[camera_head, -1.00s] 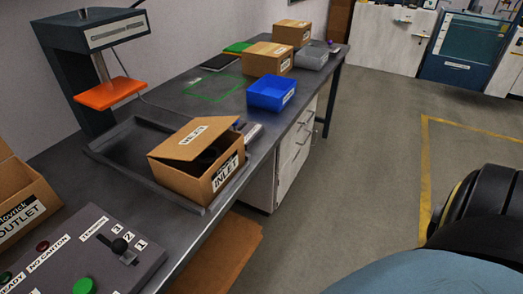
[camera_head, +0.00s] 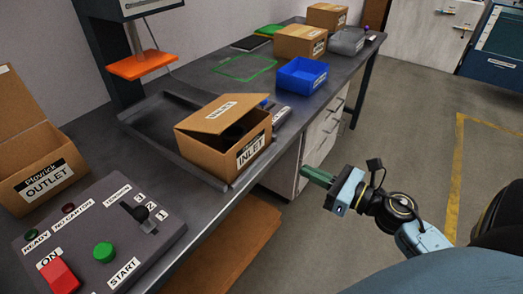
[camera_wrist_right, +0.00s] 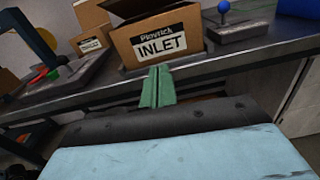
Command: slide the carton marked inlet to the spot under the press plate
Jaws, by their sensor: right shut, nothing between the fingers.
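The inlet carton (camera_head: 225,140) stands on the near right part of a grey metal tray (camera_head: 150,123), its lid partly raised and its INLET label facing me. It also shows in the right wrist view (camera_wrist_right: 158,45), beyond the fingers. The orange press plate (camera_head: 145,63) hangs at the back left above the bench, behind the tray. My right gripper (camera_head: 318,175) is shut and empty, off the bench's front edge and to the right of the carton, apart from it. Its green fingers show together in the right wrist view (camera_wrist_right: 157,88). My left gripper is not in view.
The outlet carton (camera_head: 40,165) stands open at the left. A control box (camera_head: 95,225) with buttons and a lever is at the near left. A blue bin (camera_head: 302,75), cardboard boxes (camera_head: 300,41) and a green outline (camera_head: 245,67) lie farther along the bench.

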